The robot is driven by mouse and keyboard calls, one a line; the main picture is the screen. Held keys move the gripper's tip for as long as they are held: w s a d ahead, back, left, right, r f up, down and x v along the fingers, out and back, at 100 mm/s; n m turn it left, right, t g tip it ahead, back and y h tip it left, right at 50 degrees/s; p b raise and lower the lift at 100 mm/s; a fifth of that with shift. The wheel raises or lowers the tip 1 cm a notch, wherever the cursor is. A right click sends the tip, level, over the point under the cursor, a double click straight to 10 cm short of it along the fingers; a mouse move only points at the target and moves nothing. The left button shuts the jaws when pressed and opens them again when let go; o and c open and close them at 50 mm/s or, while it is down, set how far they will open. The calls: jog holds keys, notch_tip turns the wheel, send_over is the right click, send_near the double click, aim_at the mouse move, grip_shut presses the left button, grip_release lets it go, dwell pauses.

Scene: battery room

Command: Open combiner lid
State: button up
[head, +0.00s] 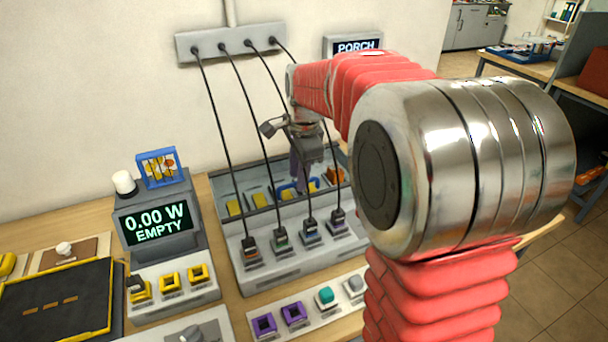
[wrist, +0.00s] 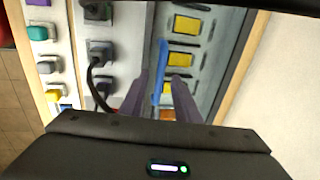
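The combiner (head: 330,240) is a long light-grey unit on the wooden bench. Its back part is a framed bay (head: 235,183) in which yellow blocks and an orange one show, apparently through a clear lid lying flat over them. A blue bar handle (head: 285,188) lies along the front side of this bay. In the wrist view the blue handle (wrist: 161,70) runs between my two purple fingers. My gripper (head: 300,178) points down at it, and its fingers (wrist: 160,80) are apart, with gaps beside the bar. The lower end of the handle is partly hidden by my gripper.
Black cables run from a wall strip (head: 230,42) down to plugs along the combiner's front, close to my arm. A meter (head: 155,220) reading "0.00 W EMPTY" stands left. A button strip (head: 310,308) lies in front. The wall is close behind.

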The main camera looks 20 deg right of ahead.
jog(key=shift+f, duration=0.55)
grip_shut()
jog(key=shift+w, duration=0.1)
